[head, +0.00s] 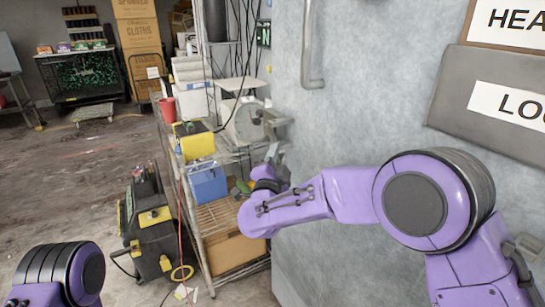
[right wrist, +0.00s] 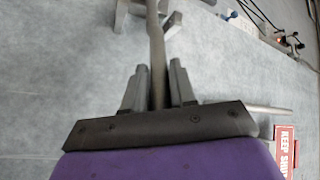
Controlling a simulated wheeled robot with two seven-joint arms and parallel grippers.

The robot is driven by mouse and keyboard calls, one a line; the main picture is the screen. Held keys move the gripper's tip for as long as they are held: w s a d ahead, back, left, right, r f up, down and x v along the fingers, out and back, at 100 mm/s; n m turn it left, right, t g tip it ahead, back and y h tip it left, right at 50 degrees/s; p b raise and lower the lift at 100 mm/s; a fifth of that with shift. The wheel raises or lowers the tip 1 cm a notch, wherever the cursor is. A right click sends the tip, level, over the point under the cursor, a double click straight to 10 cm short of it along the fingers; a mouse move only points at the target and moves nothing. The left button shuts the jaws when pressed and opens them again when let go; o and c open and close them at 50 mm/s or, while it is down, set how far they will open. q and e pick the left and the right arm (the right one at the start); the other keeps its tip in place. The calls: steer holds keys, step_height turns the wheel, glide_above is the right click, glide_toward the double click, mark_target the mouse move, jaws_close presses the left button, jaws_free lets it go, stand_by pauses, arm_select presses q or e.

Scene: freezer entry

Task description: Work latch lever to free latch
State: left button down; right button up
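The grey metal latch (head: 276,122) sits at the left edge of the grey freezer wall in the head view. In the right wrist view its lever (right wrist: 157,45) is a narrow grey bar coming down from the top, between the fingers of my right gripper (right wrist: 157,82). The fingers stand on either side of the bar, with narrow gaps seeming to show, so it looks straddled rather than clamped. In the head view my right gripper (head: 276,158) is just below the latch, partly hidden by my wrist. My left gripper is out of view; only a left arm joint shows.
A wire shelf rack (head: 215,215) with a yellow box (head: 197,143) and a blue bin (head: 208,185) stands close left of the right gripper. A black and yellow machine (head: 150,225) stands on the floor. A pipe (head: 308,50) runs down the wall. Open floor lies left.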

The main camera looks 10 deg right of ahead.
steer(key=shift+o, duration=1)
steer(key=shift+w+d+f, duration=0.1)
steer(key=shift+f, duration=0.1)
steer(key=shift+w, duration=0.2)
steer(key=shift+r, duration=0.1)
steer(key=shift+s, duration=0.25)
steer(key=b+v, duration=0.3)
steer(key=v, duration=0.7)
steer(key=shift+f, duration=0.2)
